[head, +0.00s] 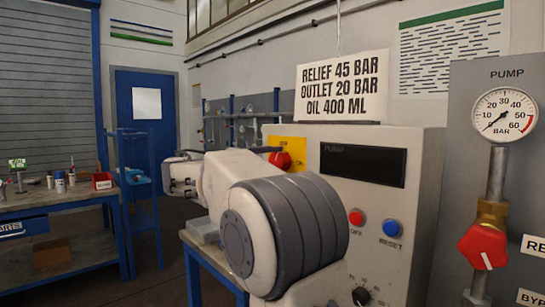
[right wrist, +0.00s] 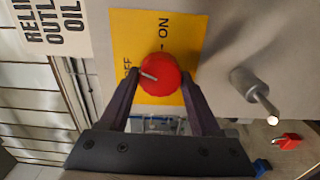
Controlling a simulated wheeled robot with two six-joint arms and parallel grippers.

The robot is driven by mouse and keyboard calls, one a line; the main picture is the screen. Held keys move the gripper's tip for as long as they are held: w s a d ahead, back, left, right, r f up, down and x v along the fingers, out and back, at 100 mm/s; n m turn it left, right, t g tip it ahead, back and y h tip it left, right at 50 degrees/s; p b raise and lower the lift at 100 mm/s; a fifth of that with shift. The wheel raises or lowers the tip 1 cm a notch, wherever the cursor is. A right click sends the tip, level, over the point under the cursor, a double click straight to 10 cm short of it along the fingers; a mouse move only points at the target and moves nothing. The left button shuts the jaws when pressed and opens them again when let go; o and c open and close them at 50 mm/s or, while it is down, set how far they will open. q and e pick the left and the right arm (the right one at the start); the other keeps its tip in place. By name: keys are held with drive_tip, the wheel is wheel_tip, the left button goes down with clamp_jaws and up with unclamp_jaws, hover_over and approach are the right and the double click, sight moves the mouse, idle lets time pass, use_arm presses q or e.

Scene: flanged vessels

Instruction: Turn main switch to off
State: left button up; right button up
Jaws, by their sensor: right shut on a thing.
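The main switch is a red round knob (right wrist: 160,75) on a yellow plate (right wrist: 188,30) marked ON and OFF. It also shows in the head view as a red knob (head: 281,160) at the cabinet's left edge. My right gripper (right wrist: 157,80) is shut on the knob, one dark finger on each side. The knob's pale mark points left in the right wrist view, toward the partly covered word OFF. In the head view my right arm hides much of the right gripper (head: 268,152). My left gripper is not in view.
The grey cabinet (head: 415,190) carries a dark PUMP display (head: 362,164), a red button (head: 356,217) and a blue RESET button (head: 392,228). A metal toggle lever (right wrist: 258,95) sticks out near the knob. A gauge (head: 504,114) and red valve handle (head: 482,247) stand at right.

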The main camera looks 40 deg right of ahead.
drive_tip(key=shift+n+p, duration=1.25)
drive_tip(key=shift+n, duration=0.95)
drive_tip(key=shift+f, duration=0.1)
drive_tip(key=o, duration=1.4)
drive_tip(key=shift+a, duration=0.1)
drive_tip(key=a, duration=1)
drive_tip(key=shift+s+a, duration=0.2)
drive_tip(key=shift+s, duration=0.2)
